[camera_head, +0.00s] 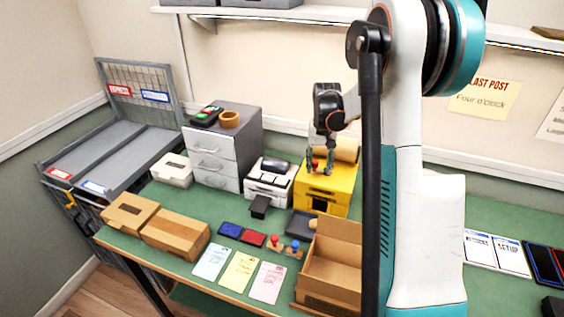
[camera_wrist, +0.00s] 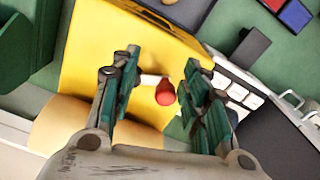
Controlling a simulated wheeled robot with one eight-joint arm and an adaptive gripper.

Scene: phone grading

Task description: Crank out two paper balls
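A yellow box-shaped machine (camera_head: 330,190) stands at the back of the green bench, with a tan paper roll (camera_head: 346,149) behind its top. In the wrist view the yellow machine (camera_wrist: 95,60) fills the upper left, and the roll (camera_wrist: 62,122) lies below. A crank knob, red on a pale stem (camera_wrist: 166,94), sits between my fingers. My gripper (camera_wrist: 162,85) is open around the knob, with a gap showing on both sides. In the head view my gripper (camera_head: 321,160) hangs over the machine's top left. A dark opening shows low on the machine's front. I see no paper balls.
A dark tray (camera_head: 299,224) lies in front of the machine. An open cardboard box (camera_head: 330,262) stands nearer. A white printer-like device (camera_head: 268,182) is close on the left, and grey drawers (camera_head: 222,150) stand beyond it. Stamps, ink pads and cards lie toward the front edge.

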